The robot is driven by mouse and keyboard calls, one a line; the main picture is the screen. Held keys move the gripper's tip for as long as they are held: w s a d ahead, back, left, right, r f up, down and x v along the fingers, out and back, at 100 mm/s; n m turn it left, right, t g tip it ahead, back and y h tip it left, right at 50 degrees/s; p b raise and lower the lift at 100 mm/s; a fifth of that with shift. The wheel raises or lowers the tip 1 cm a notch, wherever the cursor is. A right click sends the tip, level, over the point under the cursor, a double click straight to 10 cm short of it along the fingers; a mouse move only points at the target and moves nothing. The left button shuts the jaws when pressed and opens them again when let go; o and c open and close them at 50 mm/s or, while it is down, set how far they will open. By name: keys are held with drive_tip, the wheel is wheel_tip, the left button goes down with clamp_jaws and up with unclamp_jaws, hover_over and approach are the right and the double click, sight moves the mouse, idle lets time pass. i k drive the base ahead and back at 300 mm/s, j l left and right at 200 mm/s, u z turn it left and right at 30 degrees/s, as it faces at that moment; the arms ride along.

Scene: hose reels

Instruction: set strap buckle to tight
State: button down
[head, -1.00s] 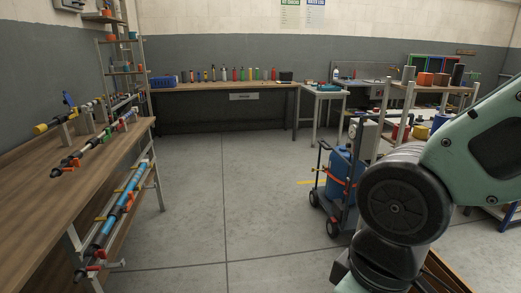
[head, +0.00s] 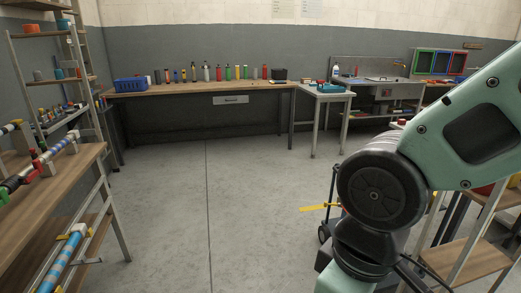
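No strap buckle can be made out in the head view. A dark wheeled cart (head: 333,180) stands right of the middle, mostly hidden behind my arm. Only part of its upright frame and a wheel show at the arm's left edge. Any drum or strap on the cart is hidden now. My gripper is out of view; only my arm's green and black links show at the right.
A long back bench (head: 200,90) holds a blue basket (head: 130,84) and several bottles. A white side table (head: 325,92) stands right of it. Wooden shelving with pipes (head: 85,160) lines the left. The middle floor (head: 170,200) is clear, with a yellow strip (head: 315,208) near the cart.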

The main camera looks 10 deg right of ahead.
sight(326, 203)
drive_tip(key=i, duration=2.4)
